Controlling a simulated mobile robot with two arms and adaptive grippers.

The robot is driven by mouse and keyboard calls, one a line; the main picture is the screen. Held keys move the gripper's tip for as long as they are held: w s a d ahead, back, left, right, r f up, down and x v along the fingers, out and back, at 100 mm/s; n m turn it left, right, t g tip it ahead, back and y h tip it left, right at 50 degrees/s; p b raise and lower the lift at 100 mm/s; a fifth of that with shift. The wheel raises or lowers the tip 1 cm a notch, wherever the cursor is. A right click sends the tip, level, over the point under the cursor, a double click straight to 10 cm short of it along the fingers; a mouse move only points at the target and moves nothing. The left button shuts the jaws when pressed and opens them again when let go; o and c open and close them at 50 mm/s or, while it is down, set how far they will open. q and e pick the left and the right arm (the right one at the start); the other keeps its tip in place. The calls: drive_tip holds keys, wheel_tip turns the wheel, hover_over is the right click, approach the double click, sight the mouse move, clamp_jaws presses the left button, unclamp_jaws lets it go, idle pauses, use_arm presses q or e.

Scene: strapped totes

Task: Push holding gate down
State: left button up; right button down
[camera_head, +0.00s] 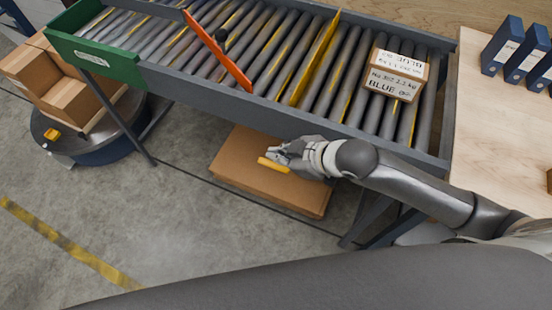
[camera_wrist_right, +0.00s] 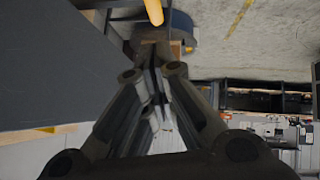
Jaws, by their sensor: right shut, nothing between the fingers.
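An upright yellow plate (camera_head: 317,58) stands across the roller conveyor (camera_head: 185,85). An orange bar (camera_head: 217,50) crosses the rollers to its left, with a dark knob beside it. I cannot tell from the pictures which one is the holding gate. My right gripper (camera_head: 279,157) is shut and empty, just outside the conveyor's near side rail. A short yellow handle (camera_head: 273,165) lies right by its fingertips; it also shows past the fingertips in the right wrist view (camera_wrist_right: 153,11). Whether they touch is unclear. My left gripper is not in view.
A labelled carton (camera_head: 395,75) sits on the rollers right of the yellow plate. A flat brown carton (camera_head: 235,172) lies below the conveyor. A round dark cart (camera_head: 95,150) carries cartons at left. Blue binders (camera_head: 525,55) stand on the wooden table (camera_head: 490,130) at right.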

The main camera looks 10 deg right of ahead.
approach(264, 161)
drive_tip(key=x, duration=0.4)
drive_tip(key=shift+w+f, duration=0.15)
drive_tip(key=shift+f, duration=0.05)
wheel_tip(264, 161, down, 7)
drive_tip(key=b, duration=0.2)
drive_tip(key=shift+r, duration=0.2)
